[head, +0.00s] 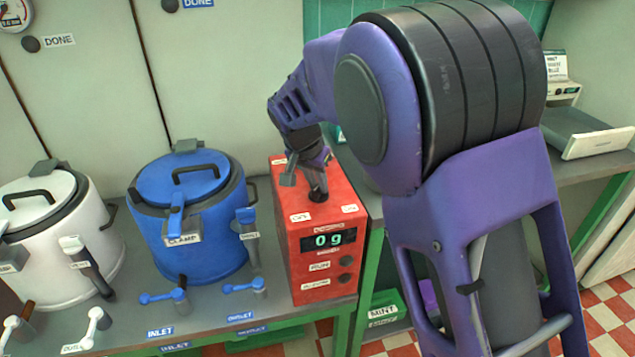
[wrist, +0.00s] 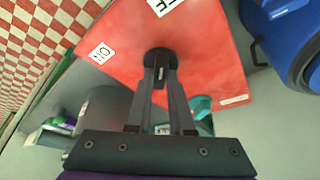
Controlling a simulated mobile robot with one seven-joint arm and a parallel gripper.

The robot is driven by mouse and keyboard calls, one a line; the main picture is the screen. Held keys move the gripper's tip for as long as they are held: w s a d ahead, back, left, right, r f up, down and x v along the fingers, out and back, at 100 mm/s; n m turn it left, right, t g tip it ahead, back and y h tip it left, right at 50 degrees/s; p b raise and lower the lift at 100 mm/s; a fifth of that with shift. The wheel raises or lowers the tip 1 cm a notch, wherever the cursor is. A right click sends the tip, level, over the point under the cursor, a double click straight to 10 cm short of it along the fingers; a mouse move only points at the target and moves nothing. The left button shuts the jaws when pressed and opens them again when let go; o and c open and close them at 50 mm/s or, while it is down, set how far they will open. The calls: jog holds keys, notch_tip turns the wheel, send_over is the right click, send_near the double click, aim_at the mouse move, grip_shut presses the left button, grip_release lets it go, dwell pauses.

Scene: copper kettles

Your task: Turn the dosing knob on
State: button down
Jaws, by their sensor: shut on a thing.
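The red dosing box (head: 300,265) stands at the right end of the bench, its green display (head: 328,240) reading 0 g. The dark round dosing knob (head: 319,196) is on the box's top face, partly hidden by my gripper (head: 314,180), which reaches down onto it from above. In the wrist view, the fingers of my gripper (wrist: 160,80) are closed on the knob (wrist: 158,56). A white ON label (wrist: 101,53) lies to the left of the knob there, and another label (wrist: 166,5), cut off by the frame edge, lies above it.
A blue kettle (head: 190,235) with a clamp stands left of the box, and a white kettle (head: 50,250) stands farther left. Two round buttons (head: 346,261) are on the box's front. A grey tray-like device (head: 580,135) sits on the counter at right.

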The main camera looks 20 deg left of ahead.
jog(key=n, duration=0.2)
jog(key=n+y, duration=0.1)
jog(key=n, duration=0.1)
jog(key=shift+d+y, duration=0.2)
jog(key=shift+y, duration=0.1)
jog(key=n+p, duration=0.1)
jog(key=n, duration=0.1)
jog(key=n+g+y+p, duration=0.1)
jog(key=n, duration=0.1)
jog(key=shift+d+r+n+y, duration=0.15)
jog(key=shift+n+y, duration=0.15)
jog(key=shift+n, duration=0.1)
jog(key=n+p, duration=0.1)
jog(key=n, duration=0.1)
jog(key=n+g+y+p, duration=0.1)
jog(key=n+p, duration=0.1)
jog(key=n, duration=0.1)
jog(key=shift+w+y, duration=0.15)
jog(key=shift+y, duration=0.15)
jog(key=shift+n+g+p, duration=0.7)
jog(key=shift+n+g, duration=0.1)
jog(key=shift+n, duration=1.2)
jog(key=c, duration=0.8)
grip_release()
